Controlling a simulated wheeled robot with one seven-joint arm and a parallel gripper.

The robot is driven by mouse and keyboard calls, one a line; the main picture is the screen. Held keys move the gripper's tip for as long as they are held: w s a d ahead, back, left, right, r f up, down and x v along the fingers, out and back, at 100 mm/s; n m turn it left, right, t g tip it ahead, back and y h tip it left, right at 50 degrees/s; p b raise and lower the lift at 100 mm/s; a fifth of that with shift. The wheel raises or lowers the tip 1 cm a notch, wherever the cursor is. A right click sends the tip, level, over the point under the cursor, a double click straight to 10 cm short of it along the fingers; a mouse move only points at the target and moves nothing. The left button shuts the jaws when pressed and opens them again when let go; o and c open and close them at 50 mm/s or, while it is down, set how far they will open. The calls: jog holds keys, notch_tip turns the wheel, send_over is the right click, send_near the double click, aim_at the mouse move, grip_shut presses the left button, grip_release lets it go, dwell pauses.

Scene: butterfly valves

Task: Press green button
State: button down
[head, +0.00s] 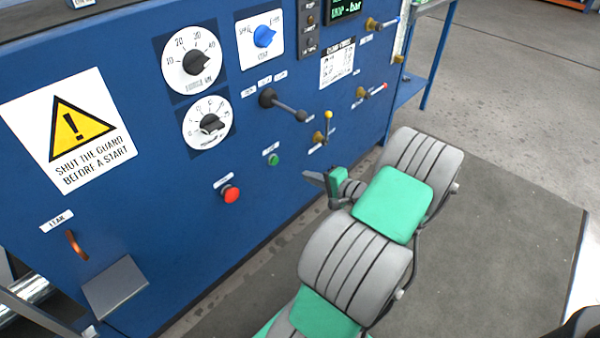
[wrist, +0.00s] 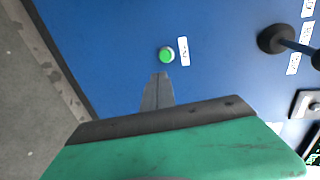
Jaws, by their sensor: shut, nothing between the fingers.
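The green button (head: 273,160) is a small round button on the blue panel, right of and above the red button, with a white label above it. In the wrist view the green button (wrist: 167,55) sits just beyond the fingertips, with its label to the right. My gripper (head: 308,176) is shut and empty, its fingers pointing left toward the panel, right of and below the green button in the head view. In the wrist view my gripper (wrist: 160,76) points at the button. A gap to the panel shows in the head view; no contact is seen.
A red button (head: 231,194) is at the lower left of the green one. A black-knobbed lever (head: 285,105) and a yellow-handled valve (head: 323,130) stick out above. A grey plate (head: 115,288) juts out lower left.

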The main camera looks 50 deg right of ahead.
aim_at(276, 162)
jog(key=b+x, duration=0.1)
jog(key=x, duration=0.3)
jog(key=b+x, duration=0.1)
jog(key=x, duration=0.2)
jog(key=b+x, duration=0.1)
jog(key=x, duration=0.3)
jog(key=shift+w+a+r, duration=0.2)
jog(key=shift+w, duration=0.25)
jog(key=shift+w+r, duration=0.1)
jog(key=shift+w, duration=0.3)
